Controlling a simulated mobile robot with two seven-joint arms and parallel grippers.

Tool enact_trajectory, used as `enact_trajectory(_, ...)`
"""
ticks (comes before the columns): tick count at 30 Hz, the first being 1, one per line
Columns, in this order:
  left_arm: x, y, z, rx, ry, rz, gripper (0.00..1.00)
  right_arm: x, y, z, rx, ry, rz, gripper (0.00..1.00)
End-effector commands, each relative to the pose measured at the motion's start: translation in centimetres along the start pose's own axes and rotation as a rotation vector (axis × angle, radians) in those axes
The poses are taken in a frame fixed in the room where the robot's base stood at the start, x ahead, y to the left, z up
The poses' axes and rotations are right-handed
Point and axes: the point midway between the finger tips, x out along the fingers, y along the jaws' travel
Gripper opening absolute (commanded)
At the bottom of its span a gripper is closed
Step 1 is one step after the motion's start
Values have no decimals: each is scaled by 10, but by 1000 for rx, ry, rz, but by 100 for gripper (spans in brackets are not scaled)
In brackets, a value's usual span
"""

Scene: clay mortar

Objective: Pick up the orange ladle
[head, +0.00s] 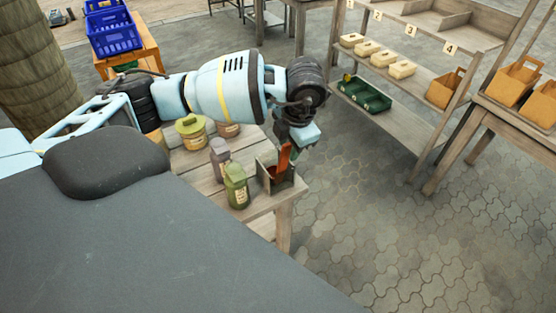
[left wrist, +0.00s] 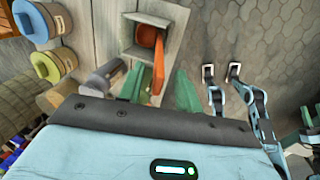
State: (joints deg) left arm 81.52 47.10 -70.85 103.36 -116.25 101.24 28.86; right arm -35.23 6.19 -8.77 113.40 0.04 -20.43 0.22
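The orange ladle (head: 284,159) stands in a grey open box (head: 287,186) at the near right corner of the wooden table (head: 207,166). In the left wrist view the ladle's handle (left wrist: 158,73) points up toward my gripper, and its round bowl lies inside the box (left wrist: 128,36). My left gripper (head: 294,152) is above the box, pointing down. In the left wrist view its green fingers (left wrist: 161,88) are apart, with the upper handle in the gap between them. Contact with the handle is not visible.
A green jar (head: 236,187) and a grey-purple jar (head: 219,158) stand just left of the box. A wider yellow-green lidded jar (head: 191,133) is farther back. A shelf (head: 400,105) with trays stands to the right; paved floor between is clear.

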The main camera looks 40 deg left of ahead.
Motion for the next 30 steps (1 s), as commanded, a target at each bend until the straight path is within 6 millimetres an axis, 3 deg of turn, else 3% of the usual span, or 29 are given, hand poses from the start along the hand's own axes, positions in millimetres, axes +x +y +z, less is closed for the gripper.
enact_trajectory(10, 44, 2, -3, -1, 3, -1, 35, -1, 4, -5, -15, 9, 1, 35)
enact_trajectory(20, 51, 2, -3, 0, 2, 0, 35, -1, 4, -5, -16, 9, 1, 35)
enact_trajectory(28, 50, 2, -3, 0, 2, 0, 0, -1, 3, -6, -10, 10, 2, 35)
enact_trajectory(30, 50, 2, -3, 0, 2, 0, 0, 0, 2, -6, -7, 11, 2, 35)
